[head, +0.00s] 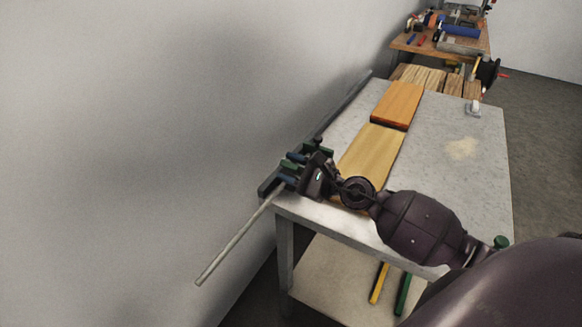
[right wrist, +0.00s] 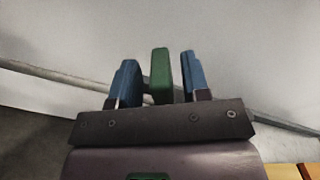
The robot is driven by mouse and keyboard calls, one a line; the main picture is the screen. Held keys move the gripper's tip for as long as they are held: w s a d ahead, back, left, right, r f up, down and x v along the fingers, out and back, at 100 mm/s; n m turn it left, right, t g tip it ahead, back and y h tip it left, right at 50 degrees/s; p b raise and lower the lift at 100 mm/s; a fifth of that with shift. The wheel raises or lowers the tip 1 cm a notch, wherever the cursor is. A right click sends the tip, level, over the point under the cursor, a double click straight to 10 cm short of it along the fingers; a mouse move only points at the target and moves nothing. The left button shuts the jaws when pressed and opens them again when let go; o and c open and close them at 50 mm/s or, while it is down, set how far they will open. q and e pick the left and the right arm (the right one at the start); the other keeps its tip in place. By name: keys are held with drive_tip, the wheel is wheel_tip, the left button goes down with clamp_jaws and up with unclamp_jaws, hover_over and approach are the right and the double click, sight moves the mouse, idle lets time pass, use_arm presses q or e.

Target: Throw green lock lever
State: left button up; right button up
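The green lock lever (right wrist: 160,76) stands upright between the two blue-padded fingers of my right gripper (right wrist: 161,80) in the right wrist view. A narrow gap shows on each side of it, so the gripper is open around the lever and not closed on it. In the head view my right gripper (head: 291,169) is at the near left corner of the table, by the end of the rail along the wall. The lever is mostly hidden there between the fingers. My left gripper is not in view.
A grey table (head: 450,185) holds a yellow board (head: 372,150) and an orange board (head: 398,102). A thin metal rod (head: 238,236) sticks out past the table corner. A yellow bar (head: 379,283) and green bar (head: 403,294) lie on the lower shelf. The wall is close on the left.

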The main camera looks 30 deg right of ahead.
drive_tip(key=shift+s+d+f, duration=0.15)
drive_tip(key=shift+s+d, duration=0.15)
drive_tip(key=shift+s, duration=0.15)
drive_tip(key=b+v, duration=0.5)
drive_tip(key=v, duration=0.4)
drive_tip(key=shift+s, duration=0.35)
drive_tip(key=shift+d, duration=0.15)
